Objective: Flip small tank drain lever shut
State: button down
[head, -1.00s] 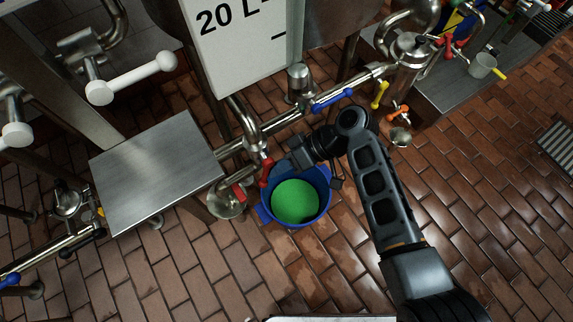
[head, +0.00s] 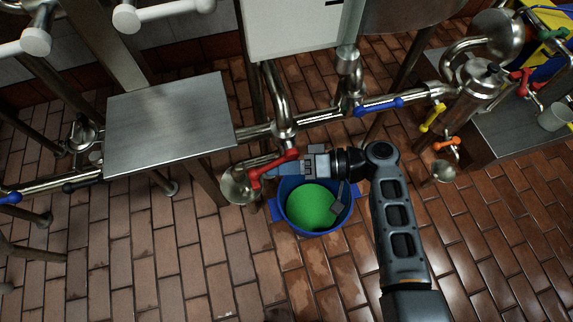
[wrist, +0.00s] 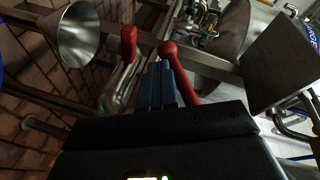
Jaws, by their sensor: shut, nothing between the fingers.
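The red drain lever (head: 272,168) sits on the steel pipework below the white tank, above and left of the blue bucket. In the wrist view one red handle (wrist: 180,75) with a rounded end runs along the right side of my fingers. Another red piece (wrist: 128,40) stands to their left. I cannot tell whether they join. My gripper (head: 277,171) reaches in from the right, its blue fingertips close to the lever. In the wrist view my gripper (wrist: 157,68) has its fingers together, with nothing between them. Whether they touch the red handle is unclear.
The blue bucket (head: 275,210) with green contents stands under my gripper. A steel funnel-like cup (head: 238,184) is left of it. A steel platform (head: 168,125) stands further left. Blue (head: 378,106), yellow (head: 432,118) and orange (head: 447,144) levers lie to the right. Front floor is open.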

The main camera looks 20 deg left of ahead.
jog(key=shift+s+a+r, duration=0.35)
jog(key=shift+a+r, duration=0.2)
dwell(1.5)
